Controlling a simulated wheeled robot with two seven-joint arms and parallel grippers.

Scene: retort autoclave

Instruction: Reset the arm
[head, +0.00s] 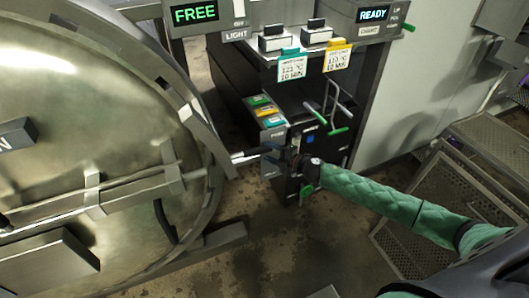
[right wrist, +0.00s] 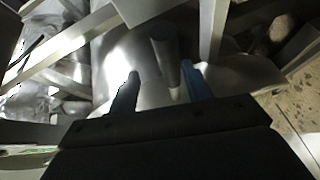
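My right arm, in a green quilted sleeve, reaches in from the right in the head view. Its dark gripper (head: 268,152) is in front of the small control cabinet, close to the right rim of the big round metal autoclave door (head: 90,100). In the right wrist view its two fingers (right wrist: 158,88) are apart. A grey cylindrical bar (right wrist: 166,58) shows between and beyond the fingertips; I cannot tell whether it touches them. A short pale bar (head: 243,157) by the door rim shows just left of the gripper. My left gripper is not in view.
A panel reading FREE (head: 194,14) and another reading READY (head: 373,14) are at the top. Blue and yellow tags (head: 292,66) hang below a shelf. A button box (head: 266,112) and green-tipped levers (head: 338,131) are near the gripper. Perforated metal racks (head: 430,200) stand at right.

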